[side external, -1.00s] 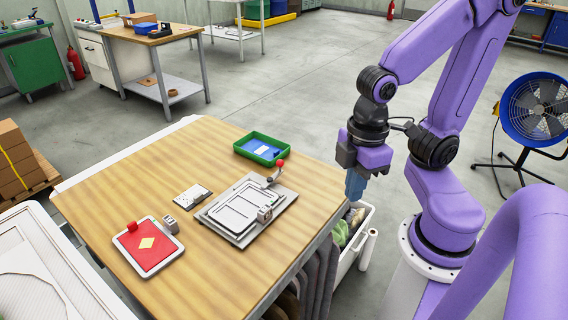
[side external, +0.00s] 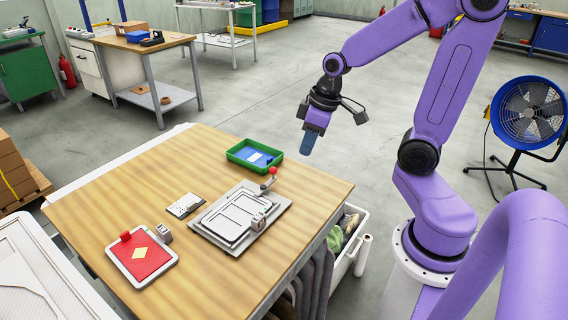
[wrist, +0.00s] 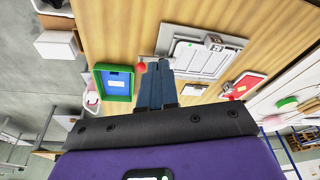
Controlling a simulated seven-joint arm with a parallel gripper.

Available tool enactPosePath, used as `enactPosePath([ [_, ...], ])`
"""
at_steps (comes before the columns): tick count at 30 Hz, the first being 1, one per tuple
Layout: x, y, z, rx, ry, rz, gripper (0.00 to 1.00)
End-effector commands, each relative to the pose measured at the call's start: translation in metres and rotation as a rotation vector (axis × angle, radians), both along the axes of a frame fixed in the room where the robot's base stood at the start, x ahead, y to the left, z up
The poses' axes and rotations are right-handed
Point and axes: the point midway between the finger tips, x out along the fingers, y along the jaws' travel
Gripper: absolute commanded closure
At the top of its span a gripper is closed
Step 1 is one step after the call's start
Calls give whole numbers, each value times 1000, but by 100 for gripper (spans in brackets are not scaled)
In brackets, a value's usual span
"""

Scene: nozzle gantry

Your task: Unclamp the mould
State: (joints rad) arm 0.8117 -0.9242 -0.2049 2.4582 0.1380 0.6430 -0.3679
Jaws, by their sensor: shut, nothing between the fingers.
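The mould (side external: 238,215) is a grey plate with a light rectangular frame, lying on the wooden table (side external: 110,200). A clamp lever with a red knob (side external: 273,170) stands at its far right corner. A small block-like part (side external: 258,221) sits at its near right edge. My gripper (side external: 308,145), with blue fingers, is shut and empty. It hangs in the air beyond the table's right edge, up and right of the red knob and apart from it. In the wrist view the closed fingers (wrist: 156,84) point towards the mould (wrist: 200,58), with the red knob (wrist: 141,68) beside their tips.
A green tray with a blue inside (side external: 254,154) lies behind the mould. A small metal plate (side external: 185,206) and a red pad with a yellow diamond (side external: 142,255) lie to the left. A white bin (side external: 350,245) stands below the table's right edge. A blue fan (side external: 528,112) stands far right.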

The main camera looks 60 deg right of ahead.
Motion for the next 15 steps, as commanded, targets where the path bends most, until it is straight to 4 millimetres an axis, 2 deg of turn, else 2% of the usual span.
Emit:
enactPosePath([
  [6,13,-29,0,-1,-30,-99,100],
  [15,16,-38,0,-2,-42,-127,100],
])
